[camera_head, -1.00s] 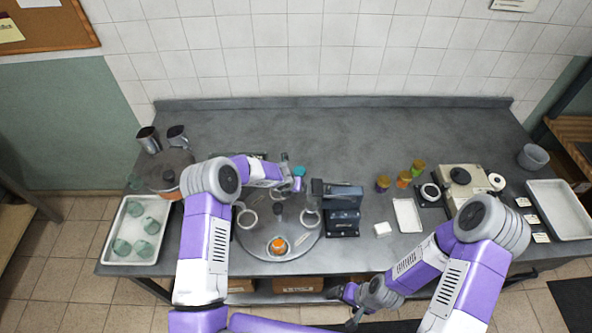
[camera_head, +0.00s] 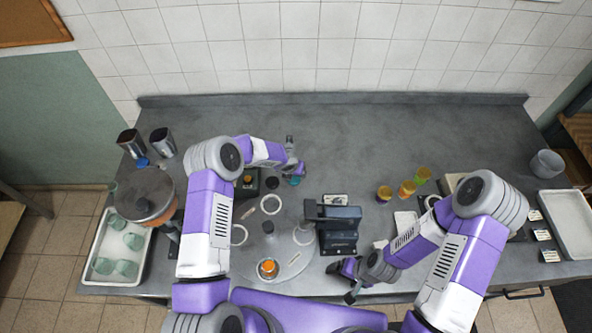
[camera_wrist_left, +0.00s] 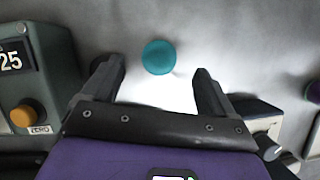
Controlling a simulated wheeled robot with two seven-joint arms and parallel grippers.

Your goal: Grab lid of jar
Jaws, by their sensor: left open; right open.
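A round teal lid (camera_wrist_left: 158,57) lies beyond and between the spread fingers of my left gripper (camera_wrist_left: 155,80) in the left wrist view. The gripper is open and empty, and I see no contact with the lid. In the head view the teal lid (camera_head: 294,181) shows just below my left gripper (camera_head: 291,167); whatever is under it is hidden. My right gripper (camera_head: 346,283) is open near the front edge of the counter, its fingers partly unclear.
A dark stand (camera_head: 338,222) is right of the round grey plate (camera_head: 300,262). A small orange-topped jar (camera_head: 268,267) stands on that plate. A scale (camera_wrist_left: 25,85) is left of my left fingers. Several coloured jars (camera_head: 406,188) stand farther right. The back of the counter (camera_head: 390,125) is clear.

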